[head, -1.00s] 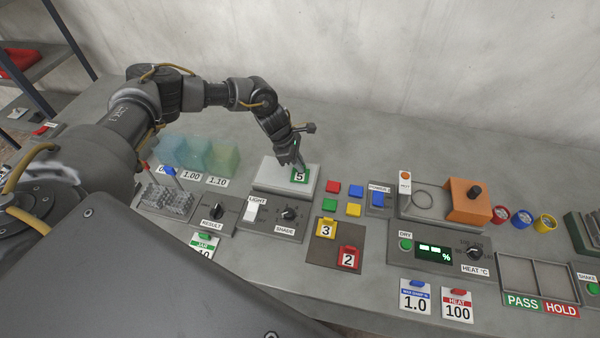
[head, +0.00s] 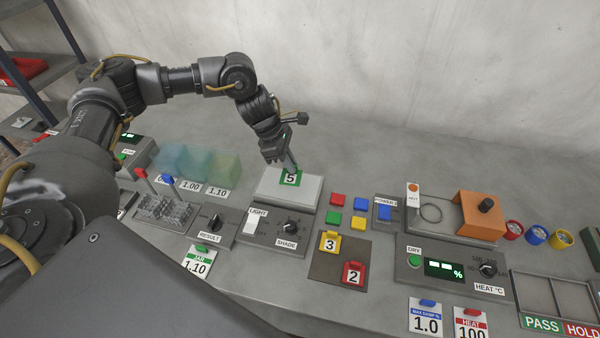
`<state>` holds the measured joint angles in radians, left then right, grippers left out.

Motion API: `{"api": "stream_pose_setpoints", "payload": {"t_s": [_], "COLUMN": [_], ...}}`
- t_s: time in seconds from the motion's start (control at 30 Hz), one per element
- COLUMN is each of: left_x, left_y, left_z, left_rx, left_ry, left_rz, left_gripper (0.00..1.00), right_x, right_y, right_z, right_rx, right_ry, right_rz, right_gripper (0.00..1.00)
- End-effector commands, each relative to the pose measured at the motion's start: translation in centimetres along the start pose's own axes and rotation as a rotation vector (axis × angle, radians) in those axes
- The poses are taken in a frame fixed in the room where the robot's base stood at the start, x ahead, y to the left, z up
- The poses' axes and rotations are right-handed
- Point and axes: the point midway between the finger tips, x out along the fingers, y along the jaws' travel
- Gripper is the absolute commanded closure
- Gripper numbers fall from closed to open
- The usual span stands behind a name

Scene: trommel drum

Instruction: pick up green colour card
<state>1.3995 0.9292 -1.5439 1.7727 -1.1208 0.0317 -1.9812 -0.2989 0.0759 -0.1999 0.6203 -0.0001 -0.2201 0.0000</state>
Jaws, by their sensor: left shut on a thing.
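The green colour card (head: 291,179), marked 5, is at the far edge of the pale top of the light box (head: 287,189). My left gripper (head: 292,168) reaches down from above and is shut on the card at its upper edge. Whether the card touches the box top or hangs just above it is hard to tell. The fingers are small and partly hidden behind the wrist. My right gripper is not in view.
Cards 3 (head: 330,242) and 2 (head: 353,273) sit on a brown holder (head: 325,267) at the right. Translucent jars (head: 222,169) stand left. The back of the table is clear.

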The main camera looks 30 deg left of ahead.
Motion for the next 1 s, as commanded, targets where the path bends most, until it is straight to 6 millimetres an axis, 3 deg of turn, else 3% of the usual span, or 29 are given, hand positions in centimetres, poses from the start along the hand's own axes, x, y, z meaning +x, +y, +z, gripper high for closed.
{"api": "stream_pose_setpoints", "payload": {"t_s": [0.03,0.3,0.67,0.83,1.0], "left_x": [-0.5,-4.0,-5.7,-4.7,-3.1], "left_y": [-1.1,-5.6,-7.5,-8.1,-9.4], "left_z": [-0.7,-2.5,-3.1,-0.6,3.6], "left_rx": [0.002,0.001,0.002,0.158,0.518], "left_ry": [-0.001,-0.001,0.001,-0.009,-0.015], "left_rz": [0.001,0.001,-0.002,-0.075,-0.227], "left_gripper": [1.00,1.00,1.00,1.00,1.00], "right_x": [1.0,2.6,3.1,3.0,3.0], "right_y": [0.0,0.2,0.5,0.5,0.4], "right_z": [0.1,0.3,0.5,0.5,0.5], "right_rx": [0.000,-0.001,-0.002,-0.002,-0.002], "right_ry": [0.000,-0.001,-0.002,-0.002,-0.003], "right_rz": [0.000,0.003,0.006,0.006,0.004], "right_gripper": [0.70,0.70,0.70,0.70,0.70]}}
